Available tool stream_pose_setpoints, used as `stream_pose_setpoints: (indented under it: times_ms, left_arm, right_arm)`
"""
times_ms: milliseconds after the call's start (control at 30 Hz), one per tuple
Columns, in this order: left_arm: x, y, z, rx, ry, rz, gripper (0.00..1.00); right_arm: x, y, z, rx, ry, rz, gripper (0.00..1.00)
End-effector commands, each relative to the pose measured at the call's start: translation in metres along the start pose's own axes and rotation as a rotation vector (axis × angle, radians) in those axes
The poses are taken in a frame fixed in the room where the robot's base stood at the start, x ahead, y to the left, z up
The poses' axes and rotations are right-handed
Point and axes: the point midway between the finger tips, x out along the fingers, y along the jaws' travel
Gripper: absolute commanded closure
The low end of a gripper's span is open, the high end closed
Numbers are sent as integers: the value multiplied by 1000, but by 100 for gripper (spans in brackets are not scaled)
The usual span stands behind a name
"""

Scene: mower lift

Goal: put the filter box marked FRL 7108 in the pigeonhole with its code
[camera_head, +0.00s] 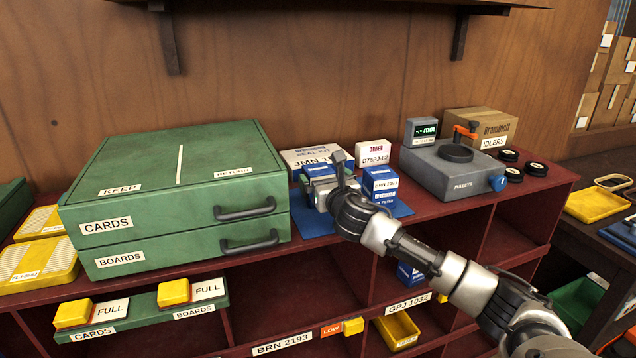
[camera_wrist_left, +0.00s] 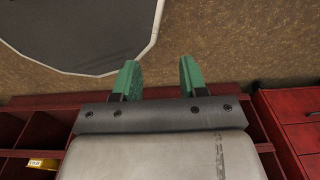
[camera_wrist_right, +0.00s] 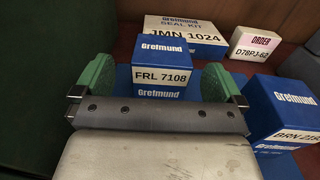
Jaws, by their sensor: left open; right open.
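The FRL 7108 filter box (camera_wrist_right: 162,80), blue with a white label, stands between the fingertips of my right gripper (camera_wrist_right: 158,84) in the right wrist view. The green fingers are apart on either side of it; I cannot tell whether they touch it. In the head view the same box (camera_head: 319,170) is partly hidden by the right gripper (camera_head: 327,185). My left gripper (camera_wrist_left: 157,78) is open and empty in the left wrist view, outside the head view. Red pigeonholes sit below the top; the readable labels are BRN 2193 (camera_head: 282,344) and GPJ 1032 (camera_head: 408,302). No FRL 7108 pigeonhole label is readable.
A blue BRN box (camera_wrist_right: 285,108) stands right of the gripper on the blue mat (camera_head: 401,209). The JMN 1024 kit (camera_wrist_right: 185,33) and ORDER box (camera_wrist_right: 255,43) are behind. Green CARDS and BOARDS drawers (camera_head: 165,243) stand left; a grey PULLEYS device (camera_head: 450,170) stands right.

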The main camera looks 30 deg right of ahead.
Motion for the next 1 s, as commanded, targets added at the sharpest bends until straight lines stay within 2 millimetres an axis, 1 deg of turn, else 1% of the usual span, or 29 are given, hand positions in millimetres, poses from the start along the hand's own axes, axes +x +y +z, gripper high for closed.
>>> stream_pose_setpoints:
  times_ms: [133,300,433,567,767,1000]
  left_arm:
    - [-6,-2,-7,0,10,-2,57]
    - [-14,-4,-22,0,32,-5,57]
    - [-16,-4,-23,0,36,-5,57]
    - [-16,-4,-22,0,34,-5,57]
    - [-16,-4,-18,0,27,-4,57]
    - [-16,-3,-15,-1,21,-4,57]
  right_arm:
    - [12,0,0,1,0,-1,0]
    - [35,-2,-4,3,0,-2,0]
    - [48,-2,-4,1,-1,-2,0]
    - [53,-2,-6,0,0,-1,0]
    - [53,-2,-6,-1,-1,0,0]
    - [53,-2,-6,-1,0,0,37]
